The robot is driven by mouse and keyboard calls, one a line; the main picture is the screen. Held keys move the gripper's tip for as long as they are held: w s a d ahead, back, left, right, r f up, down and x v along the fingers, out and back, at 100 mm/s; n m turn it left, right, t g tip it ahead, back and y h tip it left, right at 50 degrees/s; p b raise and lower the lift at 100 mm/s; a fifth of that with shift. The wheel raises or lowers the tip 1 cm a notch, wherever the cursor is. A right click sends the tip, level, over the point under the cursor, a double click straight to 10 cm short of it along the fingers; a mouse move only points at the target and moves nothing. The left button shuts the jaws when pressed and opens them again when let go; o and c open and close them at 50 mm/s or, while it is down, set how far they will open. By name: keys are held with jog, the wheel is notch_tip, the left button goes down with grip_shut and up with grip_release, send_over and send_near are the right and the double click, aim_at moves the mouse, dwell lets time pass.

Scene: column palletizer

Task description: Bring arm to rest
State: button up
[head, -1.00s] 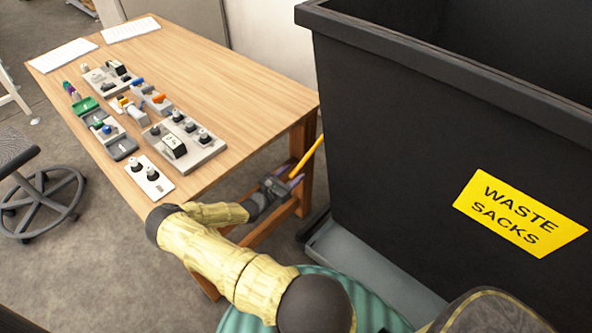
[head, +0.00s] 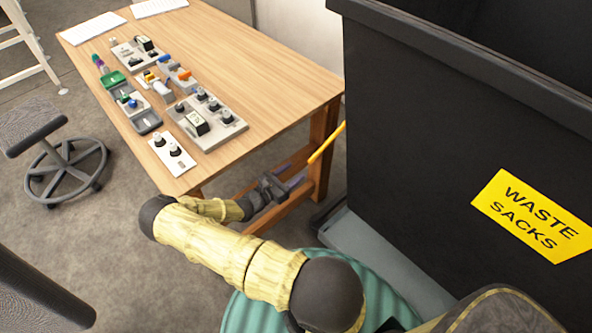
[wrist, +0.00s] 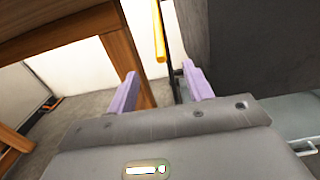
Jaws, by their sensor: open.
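My gripper (head: 288,184) is at the front right leg of the wooden table (head: 245,62), below the tabletop and left of the black bin. In the wrist view my gripper (wrist: 163,86) shows two purple fingers spread wide, with nothing held between them. My yellow-sleeved arm is bent at the elbow in front of the table corner.
The black waste-sacks bin (head: 440,150) fills the right side. A yellow bar (head: 327,143) stands out between table and bin, beyond my fingers in the wrist view. A green ribbed drum top (head: 240,312) lies under my arm. A stool (head: 50,150) is at left.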

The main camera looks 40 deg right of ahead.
dwell(0.5)
jog(key=s+a+r+m+y+p, duration=0.3)
jog(key=a+r+m+y, duration=0.3)
jog(key=r, duration=0.7)
jog(key=s+a+r+m+t+y+p, duration=0.1)
jog(key=s+a+r+m+y+p, duration=0.3)
jog(key=a+r, duration=0.6)
jog(key=s+a+r+m+y+p, duration=0.3)
jog(key=s+a+r+m+y, duration=0.2)
jog(key=r, duration=1)
jog(key=a+m+y, duration=0.3)
jog(key=shift+s+a+r+m+p, duration=0.2)
jog(key=shift+a+r+m+p, duration=0.05)
jog(key=shift+r+m+p, duration=0.15)
